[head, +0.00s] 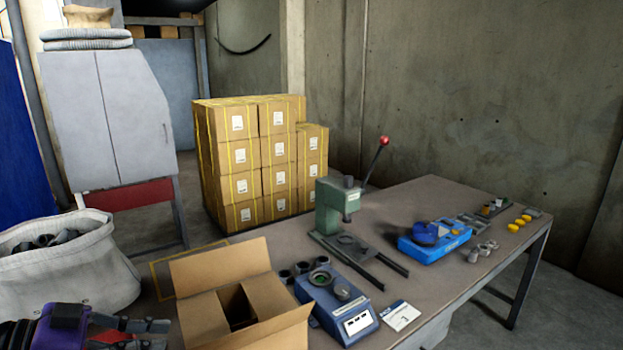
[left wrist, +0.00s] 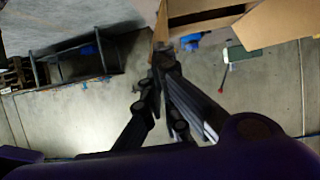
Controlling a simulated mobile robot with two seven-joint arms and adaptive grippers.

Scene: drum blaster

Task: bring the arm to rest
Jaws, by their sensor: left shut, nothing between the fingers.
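My left gripper (head: 160,335) is low at the left of the head view, beside the open cardboard box and in front of the white sack. Its dark fingers also show in the left wrist view (left wrist: 163,65), where they close together at the tips with nothing between them. Part of the gripper is cut off by the bottom edge of the head view. My right gripper is in neither view.
An open cardboard box (head: 190,283) stands right of my gripper. A white sack (head: 75,270) with dark parts is at the left. The table (head: 420,200) holds a green lever press (head: 328,205), a blue device (head: 338,312) and a blue tray (head: 432,248). Stacked cartons (head: 262,150) stand behind.

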